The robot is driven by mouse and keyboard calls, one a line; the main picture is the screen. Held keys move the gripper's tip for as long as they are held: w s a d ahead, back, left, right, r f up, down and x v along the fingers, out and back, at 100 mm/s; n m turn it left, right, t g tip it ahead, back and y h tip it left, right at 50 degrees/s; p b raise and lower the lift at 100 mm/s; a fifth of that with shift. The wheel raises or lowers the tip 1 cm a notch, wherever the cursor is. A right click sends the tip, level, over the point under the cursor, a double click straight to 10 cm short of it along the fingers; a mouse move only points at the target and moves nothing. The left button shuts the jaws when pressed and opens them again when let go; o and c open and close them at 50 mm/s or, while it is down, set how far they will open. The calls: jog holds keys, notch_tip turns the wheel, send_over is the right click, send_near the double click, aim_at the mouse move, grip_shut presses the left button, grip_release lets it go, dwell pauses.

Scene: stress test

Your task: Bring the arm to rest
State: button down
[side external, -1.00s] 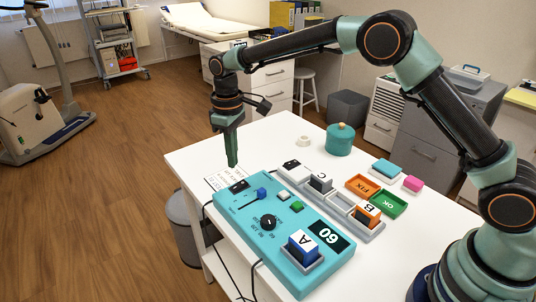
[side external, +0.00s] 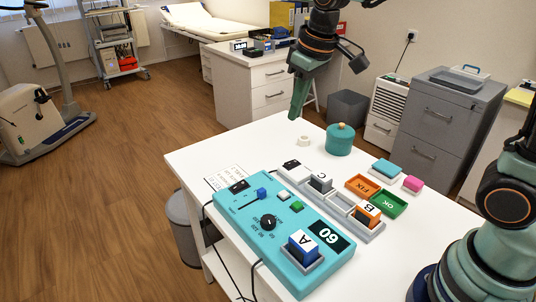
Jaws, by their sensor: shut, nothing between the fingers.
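My gripper (side external: 294,117) is shut and empty. It hangs in the air with its fingers pointing down, in the picture above the far part of the white table (side external: 262,146), near a small white ring (side external: 304,141) and left of the teal round pot (side external: 340,139). It appears apart from everything on the table.
A teal console (side external: 240,207) with a dial, slider and block A (side external: 301,247) lies at the front. Beside it a grey rack (side external: 341,203) holds blocks C (side external: 320,182) and B (side external: 367,214). Orange (side external: 362,187) and green (side external: 389,205) trays sit to the right.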

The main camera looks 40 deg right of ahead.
jog(key=s+d+f+m+t, duration=0.1)
jog(key=s+d, duration=0.4)
jog(key=s, duration=0.7)
jog(key=shift+d+m+t, duration=0.15)
jog(key=shift+m+t, duration=0.65)
jog(key=shift+m, duration=0.1)
jog(key=c, duration=1.5)
grip_release()
jog(key=shift+s, duration=0.1)
jog(key=shift+c, duration=0.2)
